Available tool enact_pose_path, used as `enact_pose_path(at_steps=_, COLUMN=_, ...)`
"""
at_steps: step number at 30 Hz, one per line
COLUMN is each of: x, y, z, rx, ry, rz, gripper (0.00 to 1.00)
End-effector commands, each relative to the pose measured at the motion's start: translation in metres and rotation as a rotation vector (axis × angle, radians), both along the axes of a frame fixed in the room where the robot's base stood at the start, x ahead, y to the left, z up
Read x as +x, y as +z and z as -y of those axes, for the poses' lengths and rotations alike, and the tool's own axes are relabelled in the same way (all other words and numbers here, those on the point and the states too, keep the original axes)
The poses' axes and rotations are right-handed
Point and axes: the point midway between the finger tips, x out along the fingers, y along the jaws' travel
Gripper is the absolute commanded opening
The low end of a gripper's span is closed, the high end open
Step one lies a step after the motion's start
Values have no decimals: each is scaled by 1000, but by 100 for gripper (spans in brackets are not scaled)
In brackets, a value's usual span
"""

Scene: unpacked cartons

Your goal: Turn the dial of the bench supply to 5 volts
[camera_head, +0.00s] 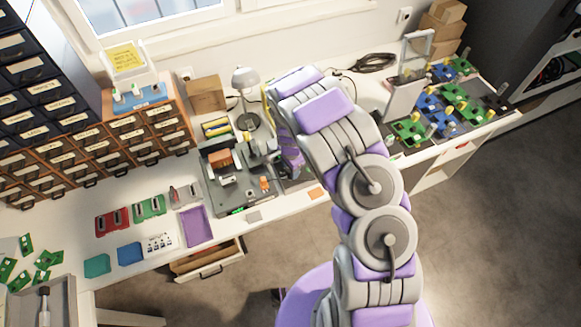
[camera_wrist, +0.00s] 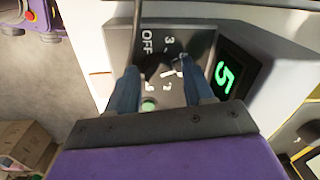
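In the wrist view, the bench supply's grey front panel (camera_wrist: 205,42) fills the upper middle, with the word OFF and several numbers printed on it. The black dial (camera_wrist: 155,68) sits between the two blue fingers of my gripper (camera_wrist: 157,76). The fingers lie close on both sides of it and appear shut on it; the exact contact is partly hidden. The display (camera_wrist: 226,75) beside the dial glows with a green 5, turned sideways. A green round light or button (camera_wrist: 149,104) shows between the fingers. In the head view, my arm hides the dial and most of my gripper.
Drawer cabinets (camera_head: 130,145) stand at the left. Green and blue circuit boards (camera_head: 455,95) lie at the right. Open floor (camera_head: 480,220) lies at the lower right.

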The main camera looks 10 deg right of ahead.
Motion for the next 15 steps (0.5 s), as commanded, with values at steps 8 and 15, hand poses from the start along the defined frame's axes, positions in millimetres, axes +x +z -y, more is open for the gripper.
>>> enact_pose_path(at_steps=8, x=0, y=0, z=1, rx=0, ry=0, rz=-1, gripper=60)
enact_pose_path(at_steps=15, x=1, y=16, z=1, rx=0, ry=0, rz=4, gripper=60)
